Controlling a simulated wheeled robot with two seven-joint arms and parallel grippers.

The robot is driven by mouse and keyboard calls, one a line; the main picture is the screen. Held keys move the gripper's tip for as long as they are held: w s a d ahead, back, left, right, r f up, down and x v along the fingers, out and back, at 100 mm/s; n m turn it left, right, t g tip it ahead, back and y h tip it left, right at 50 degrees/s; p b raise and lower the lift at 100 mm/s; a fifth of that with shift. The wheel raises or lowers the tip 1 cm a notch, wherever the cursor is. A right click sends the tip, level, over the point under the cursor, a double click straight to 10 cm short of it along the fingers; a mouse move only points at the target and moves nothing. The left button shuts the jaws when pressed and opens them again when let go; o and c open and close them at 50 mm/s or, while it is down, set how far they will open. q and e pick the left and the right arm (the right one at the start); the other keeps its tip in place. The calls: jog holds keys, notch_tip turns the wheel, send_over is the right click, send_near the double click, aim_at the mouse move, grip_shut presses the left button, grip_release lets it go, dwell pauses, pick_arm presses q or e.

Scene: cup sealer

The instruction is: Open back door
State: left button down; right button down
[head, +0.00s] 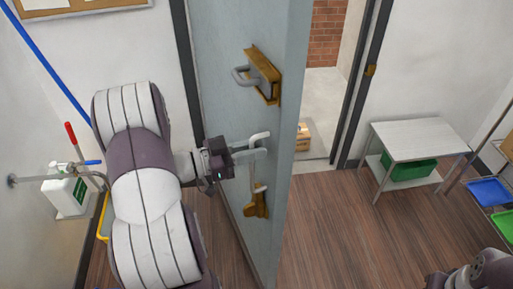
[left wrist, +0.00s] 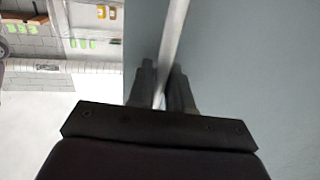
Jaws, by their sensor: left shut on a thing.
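The back door (head: 225,45) is a grey-blue panel that stands open, swung into the room. A bare handle with a brass plate (head: 263,77) is on its upper part. A lever handle (head: 258,140) sits lower, above a second brass fitting (head: 257,203). My left gripper (head: 236,155) is at the lever handle, beside the door face. In the left wrist view the fingers (left wrist: 162,88) are shut on a light metal bar (left wrist: 173,45) that runs along the door face. My right gripper is out of view; only part of my right arm shows at the lower right.
The doorway right of the door is clear, with a cardboard box (head: 302,138) on the floor beyond. A metal table (head: 420,140) with a green bin (head: 408,168) stands at the right wall. Blue tray (head: 489,191) and green tray (head: 503,221) are at far right. A white jug (head: 66,194) is at left.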

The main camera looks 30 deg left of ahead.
pick_arm(q)
jog(key=shift+r, duration=0.1)
jog(key=c, duration=1.2)
grip_release()
jog(key=shift+a, duration=0.1)
jog(key=b+v, duration=0.2)
jog(key=v, duration=1)
jog(key=shift+s+a+b, duration=0.1)
jog(key=shift+s+b, duration=0.15)
jog(key=shift+b, duration=0.15)
